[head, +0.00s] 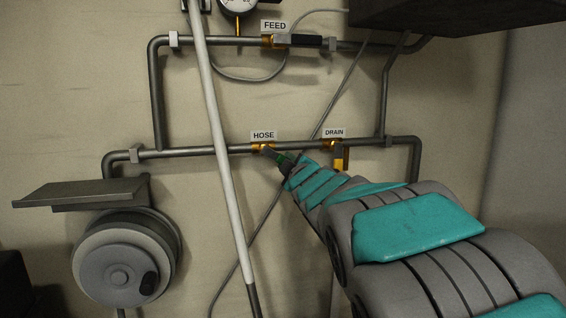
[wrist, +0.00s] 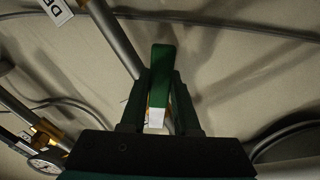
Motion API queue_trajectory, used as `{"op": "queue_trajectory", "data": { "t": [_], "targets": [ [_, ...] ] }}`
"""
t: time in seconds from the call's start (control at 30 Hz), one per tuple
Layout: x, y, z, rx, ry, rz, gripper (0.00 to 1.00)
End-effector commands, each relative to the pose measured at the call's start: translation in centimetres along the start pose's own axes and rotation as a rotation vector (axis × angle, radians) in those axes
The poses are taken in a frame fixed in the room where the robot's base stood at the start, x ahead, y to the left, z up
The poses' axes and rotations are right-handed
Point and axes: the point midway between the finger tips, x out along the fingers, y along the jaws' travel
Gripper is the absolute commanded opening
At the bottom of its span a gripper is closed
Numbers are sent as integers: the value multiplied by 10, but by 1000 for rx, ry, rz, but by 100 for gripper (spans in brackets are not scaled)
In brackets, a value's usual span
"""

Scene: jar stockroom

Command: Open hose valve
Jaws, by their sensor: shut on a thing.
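The hose valve (head: 264,147) is a brass fitting on the lower pipe, under the HOSE label (head: 263,135). Its green handle (wrist: 162,68) stands between my fingers in the wrist view, with a white patch near its lower end. My gripper (head: 281,157) is shut on this handle in the head view, just below and right of the valve. The same gripper (wrist: 159,105) shows from behind in the wrist view. Little of the handle shows in the head view, where my gripper and arm cover it. The handle seems to slant away from the pipe, though its exact angle is hard to tell.
The drain valve (head: 333,145), with a yellow handle hanging down, is close right. The feed valve (head: 268,41) has a black handle along the upper pipe. A pale pole (head: 222,150) crosses left of the hose valve. A hose reel (head: 122,262) is at lower left.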

Motion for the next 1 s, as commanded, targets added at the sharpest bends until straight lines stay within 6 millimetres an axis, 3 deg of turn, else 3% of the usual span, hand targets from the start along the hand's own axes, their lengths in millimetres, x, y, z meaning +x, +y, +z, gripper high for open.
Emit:
{"op": "queue_trajectory", "data": {
  "t": [0.5,1.0],
  "targets": [
    [0,28,-7,-424,0,2,0],
    [0,33,-11,-569,2,1,0]
  ]
}}
